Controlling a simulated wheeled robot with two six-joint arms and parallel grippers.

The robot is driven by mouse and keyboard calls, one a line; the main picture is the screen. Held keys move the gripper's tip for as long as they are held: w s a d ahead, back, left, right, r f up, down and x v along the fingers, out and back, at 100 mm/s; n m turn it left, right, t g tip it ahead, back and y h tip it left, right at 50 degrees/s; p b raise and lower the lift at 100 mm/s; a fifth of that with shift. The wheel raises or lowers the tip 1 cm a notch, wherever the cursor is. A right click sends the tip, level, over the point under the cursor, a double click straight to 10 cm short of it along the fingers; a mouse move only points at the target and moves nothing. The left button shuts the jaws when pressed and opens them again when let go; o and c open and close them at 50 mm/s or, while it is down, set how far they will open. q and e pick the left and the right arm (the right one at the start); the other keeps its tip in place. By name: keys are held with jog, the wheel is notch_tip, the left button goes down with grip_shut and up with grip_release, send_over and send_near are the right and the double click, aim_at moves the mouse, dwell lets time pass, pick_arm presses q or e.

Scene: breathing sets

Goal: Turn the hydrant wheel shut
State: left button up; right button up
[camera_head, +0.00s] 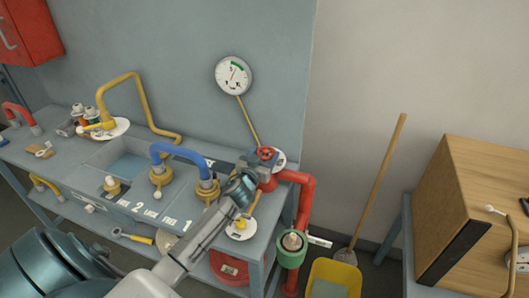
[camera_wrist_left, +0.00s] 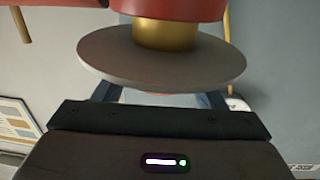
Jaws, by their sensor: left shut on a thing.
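The hydrant wheel (camera_head: 266,153) is small and red, on top of the red hydrant pipe (camera_head: 303,200) at the right end of the bench. My left gripper (camera_head: 258,161) is at the wheel, its jaws shut on it; the fingers partly cover the wheel in the head view. In the left wrist view, a grey disc (camera_wrist_left: 160,62) with a brass neck (camera_wrist_left: 165,36) and a red body (camera_wrist_left: 168,8) fills the top middle. The fingers of my left gripper (camera_wrist_left: 160,98) reach up behind the disc, so their tips are hidden. My right gripper is not in view.
A gauge (camera_head: 234,75) is above the bench on a yellow stem. Blue (camera_head: 180,152) and yellow (camera_head: 135,85) pipes stand left of my arm. A green-collared outlet (camera_head: 291,248) hangs below the red pipe. A yellow bucket (camera_head: 334,275), a broom (camera_head: 378,185) and a wooden cabinet (camera_head: 450,215) are right.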

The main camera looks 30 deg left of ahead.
pick_arm(q)
jog(key=shift+a+r+m+h+p, duration=0.25)
jog(key=shift+m+h+p, duration=0.4)
jog(key=shift+p, duration=1)
jog(key=shift+r+m+h+p, duration=0.35)
jog(key=shift+h+p, duration=0.6)
jog(key=shift+p, duration=0.7)
jog(key=shift+f+h+p, duration=0.25)
jog(key=shift+h+p, duration=0.05)
jog(key=shift+p, duration=0.05)
jog(key=shift+a+f+m+h+b, duration=0.1)
jog(key=shift+f+m+h+b, duration=0.25)
jog(key=shift+m+h+b, duration=0.35)
jog(key=shift+m+h, duration=0.3)
jog(key=shift+h, duration=0.3)
jog(key=shift+a+r+m+g+h+p, duration=0.15)
jog(key=shift+m+g+h+p, duration=0.15)
jog(key=shift+m+h+p, duration=0.7)
jog(key=shift+w+m+g+h, duration=0.1)
jog(key=shift+m+g+h, duration=0.25)
jog(key=shift+h, duration=0.55)
jog(key=shift+m+h, duration=0.25)
jog(key=shift+h, duration=0.15)
jog(key=o, duration=1)
